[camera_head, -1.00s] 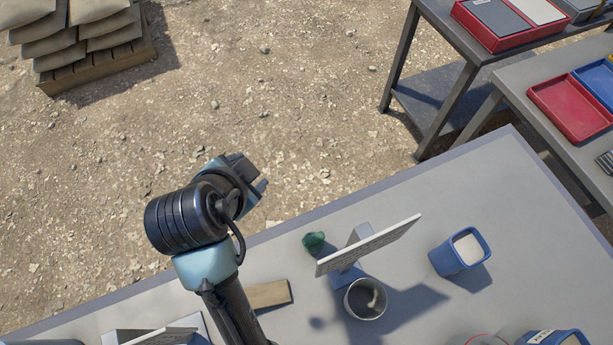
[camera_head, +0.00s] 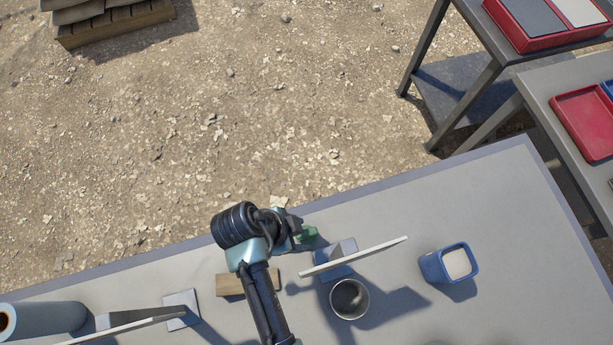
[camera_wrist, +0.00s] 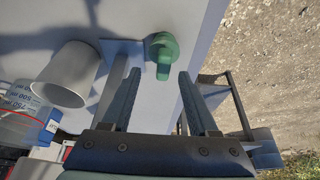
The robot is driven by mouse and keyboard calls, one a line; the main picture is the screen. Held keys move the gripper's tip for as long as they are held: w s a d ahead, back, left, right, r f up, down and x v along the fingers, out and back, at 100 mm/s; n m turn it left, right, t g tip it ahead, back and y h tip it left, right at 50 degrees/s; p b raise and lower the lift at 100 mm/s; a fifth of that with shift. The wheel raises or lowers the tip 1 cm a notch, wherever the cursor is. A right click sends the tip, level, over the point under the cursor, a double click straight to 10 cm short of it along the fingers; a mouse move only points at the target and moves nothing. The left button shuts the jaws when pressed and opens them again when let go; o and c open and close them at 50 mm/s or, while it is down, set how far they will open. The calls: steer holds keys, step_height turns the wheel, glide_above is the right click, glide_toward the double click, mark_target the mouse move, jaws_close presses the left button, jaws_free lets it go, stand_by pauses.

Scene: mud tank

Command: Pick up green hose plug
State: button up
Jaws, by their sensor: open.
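The green hose plug (camera_wrist: 161,55) lies on the grey table (camera_wrist: 198,22) near its edge. In the wrist view it is ahead of my gripper (camera_wrist: 159,80), roughly between the lines of the two open fingers and just beyond their tips. I cannot tell the exact gap.
A sign on a stand (camera_head: 355,258) and a grey cup (camera_head: 349,299) stand just right of the plug. A wooden block (camera_head: 235,284) lies left. A blue container (camera_head: 449,263) stands farther right. The table between container and far edge is clear.

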mark_target(306, 233)
steer(key=shift+w+p+x, duration=0.2)
steer(key=shift+p+x, duration=0.1)
steer(key=shift+x, duration=2.05)
steer(key=shift+r, duration=0.1)
steer(key=shift+c, duration=0.2)
jaws_close()
